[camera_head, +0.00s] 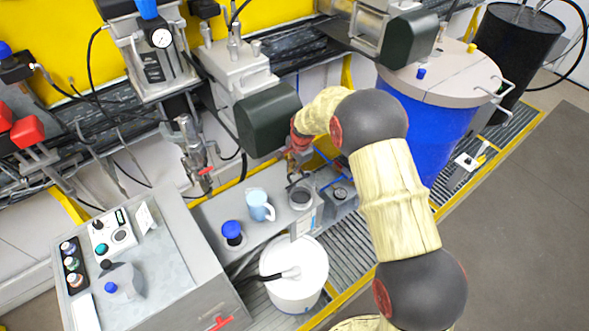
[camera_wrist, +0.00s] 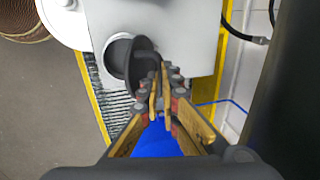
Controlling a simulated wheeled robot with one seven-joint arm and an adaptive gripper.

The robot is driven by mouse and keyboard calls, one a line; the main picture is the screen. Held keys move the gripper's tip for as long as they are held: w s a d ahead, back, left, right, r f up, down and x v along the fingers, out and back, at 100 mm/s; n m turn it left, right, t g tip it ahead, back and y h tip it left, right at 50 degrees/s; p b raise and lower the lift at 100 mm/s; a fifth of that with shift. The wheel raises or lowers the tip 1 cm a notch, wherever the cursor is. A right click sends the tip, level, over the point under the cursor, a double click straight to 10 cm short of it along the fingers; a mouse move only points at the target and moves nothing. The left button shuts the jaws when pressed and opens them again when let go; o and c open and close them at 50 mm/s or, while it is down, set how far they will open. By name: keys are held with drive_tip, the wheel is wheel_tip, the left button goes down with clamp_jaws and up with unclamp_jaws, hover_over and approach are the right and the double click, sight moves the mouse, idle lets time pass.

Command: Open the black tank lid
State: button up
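The black tank lid (camera_wrist: 143,62) shows in the wrist view as a dark round disc, tilted up at the side of a round opening (camera_wrist: 117,54) in a pale tank top (camera_wrist: 185,38). My gripper (camera_wrist: 160,82) has its two yellow fingers nearly together, right at the lid's near right edge. The fingertips look to touch the lid; whether its edge is pinched between them is hard to tell. In the head view my gripper (camera_head: 294,168) reaches down over the grey tank top, just above a round opening (camera_head: 300,197). The lid is hard to make out there.
A blue mug (camera_head: 259,206) and a blue-capped knob (camera_head: 232,231) stand left of the opening. A white bucket (camera_head: 294,270) is in front. A large blue drum (camera_head: 430,125) stands to the right. A grey machine head (camera_head: 235,80) hangs close beside my arm.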

drive_tip(key=o, duration=0.4)
drive_tip(key=shift+s+d+f+g, duration=0.15)
drive_tip(key=shift+s+f, duration=0.15)
drive_tip(key=shift+f, duration=0.3)
drive_tip(key=shift+s+d+f+g, duration=0.15)
drive_tip(key=shift+s+f, duration=0.1)
drive_tip(key=shift+f, duration=0.3)
drive_tip(key=shift+c, duration=0.2)
drive_tip(key=shift+o, duration=1.1)
drive_tip(key=shift+w+a, duration=0.15)
drive_tip(key=shift+w, duration=0.1)
drive_tip(key=shift+w+a+r, duration=0.1)
drive_tip(key=shift+r, duration=0.6)
wheel_tip(320, 180, up, 11)
drive_tip(key=s+d, duration=0.1)
drive_tip(key=shift+s+d, duration=0.15)
drive_tip(key=shift+s, duration=0.25)
drive_tip(key=shift+c, duration=0.4)
